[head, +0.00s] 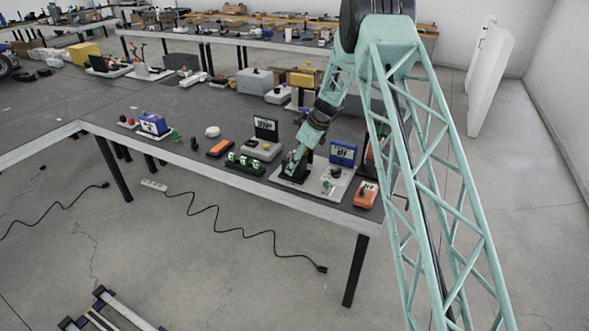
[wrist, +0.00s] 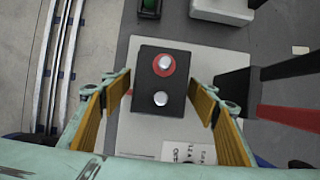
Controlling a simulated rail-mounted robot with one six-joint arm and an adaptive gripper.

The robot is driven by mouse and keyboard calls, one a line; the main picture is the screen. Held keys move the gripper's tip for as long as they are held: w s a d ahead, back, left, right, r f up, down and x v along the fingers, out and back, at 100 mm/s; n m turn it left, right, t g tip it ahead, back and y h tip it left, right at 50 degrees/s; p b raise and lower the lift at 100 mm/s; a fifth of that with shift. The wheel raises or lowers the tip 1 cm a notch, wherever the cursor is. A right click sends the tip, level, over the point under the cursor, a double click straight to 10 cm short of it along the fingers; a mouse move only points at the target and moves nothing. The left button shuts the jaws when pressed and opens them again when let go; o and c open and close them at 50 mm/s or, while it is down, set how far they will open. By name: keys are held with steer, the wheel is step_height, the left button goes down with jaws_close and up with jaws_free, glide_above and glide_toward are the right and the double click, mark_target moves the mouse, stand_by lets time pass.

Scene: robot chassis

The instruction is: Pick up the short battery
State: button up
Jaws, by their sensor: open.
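In the wrist view a black battery-like block (wrist: 160,125) shows from above, with two silver round terminals, the upper one ringed in red. It rests on or above a light grey plate (wrist: 140,135) with upside-down lettering; I cannot judge its height. My gripper (wrist: 161,97) is open, with one yellow-padded finger on each side of the block and a visible gap on both sides. In the head view my gripper (head: 297,160) is low at the front table edge, and what stands between its fingers is largely hidden.
A blue block (head: 343,154) and an orange device (head: 366,194) stand to the right of my gripper. Green items (head: 245,162) and an orange-black one (head: 219,147) lie to its left. A dark and red object (wrist: 285,92) is close to the right finger.

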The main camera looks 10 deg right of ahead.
steer(key=shift+x, duration=0.95)
steer(key=shift+c, duration=0.2)
steer(key=c, duration=1.6)
steer(key=shift+c, duration=0.4)
